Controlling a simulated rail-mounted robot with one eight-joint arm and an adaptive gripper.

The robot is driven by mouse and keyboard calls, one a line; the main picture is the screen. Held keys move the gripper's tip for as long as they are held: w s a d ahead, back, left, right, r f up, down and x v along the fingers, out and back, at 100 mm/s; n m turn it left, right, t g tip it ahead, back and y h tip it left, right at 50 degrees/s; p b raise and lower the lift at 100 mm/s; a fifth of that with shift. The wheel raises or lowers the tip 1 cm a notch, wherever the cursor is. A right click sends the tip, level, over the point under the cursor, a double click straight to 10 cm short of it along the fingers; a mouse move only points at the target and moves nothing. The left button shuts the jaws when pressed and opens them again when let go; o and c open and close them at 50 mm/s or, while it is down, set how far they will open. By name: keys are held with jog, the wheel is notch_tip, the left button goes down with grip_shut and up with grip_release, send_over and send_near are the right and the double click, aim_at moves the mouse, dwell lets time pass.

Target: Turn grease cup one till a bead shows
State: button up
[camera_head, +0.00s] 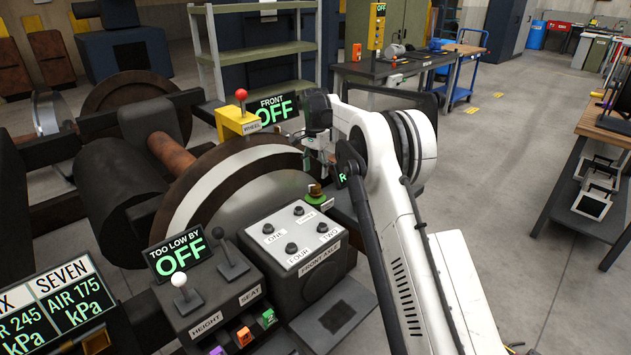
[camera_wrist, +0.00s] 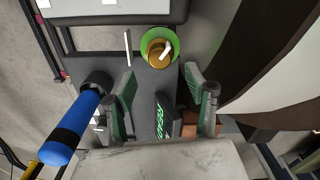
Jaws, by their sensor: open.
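A small brass cup (camera_head: 316,190) on a green base stands upright beside the wheel, behind the front axle panel; it looks like the grease cup. In the wrist view the brass cup (camera_wrist: 157,50) sits on its round green base, with a white mark across its top. The small label near it is too small to read. My gripper (camera_wrist: 160,82) is open and empty, its fingers spread to either side below the cup in that view, apart from it. In the head view my gripper (camera_head: 322,158) is above the cup and partly hidden by my arm. I cannot make out a bead.
The front axle panel (camera_head: 297,235) with several knobs is in front of the cup. The big wheel (camera_head: 245,185) rises close on the left. A blue cylinder (camera_wrist: 62,135) shows left of my fingers.

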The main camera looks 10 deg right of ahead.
aim_at(316, 185)
jog(key=shift+r, duration=2.5)
jog(key=s+r+n+t, duration=0.2)
jog(key=s+r, duration=0.8)
jog(key=r, duration=0.3)
jog(key=s+r+n+t, duration=0.1)
jog(key=s+r, duration=0.2)
jog(key=s, duration=0.5)
jog(key=s+r+n+t, duration=0.1)
jog(key=s+r+n, duration=0.1)
jog(key=s+r, duration=0.35)
jog(key=s+f+n+t, duration=0.1)
jog(key=s+f, duration=0.3)
jog(key=s, duration=0.6)
jog(key=s+f+n+t, duration=0.1)
jog(key=s+f, duration=0.3)
jog(key=s, duration=0.7)
jog(key=s+f+n+t+p, duration=0.1)
jog(key=s+f+n, duration=0.1)
jog(key=s, duration=0.8)
jog(key=shift+s+f+n, duration=0.3)
jog(key=shift+s+f, duration=0.05)
jog(key=shift+f, duration=0.55)
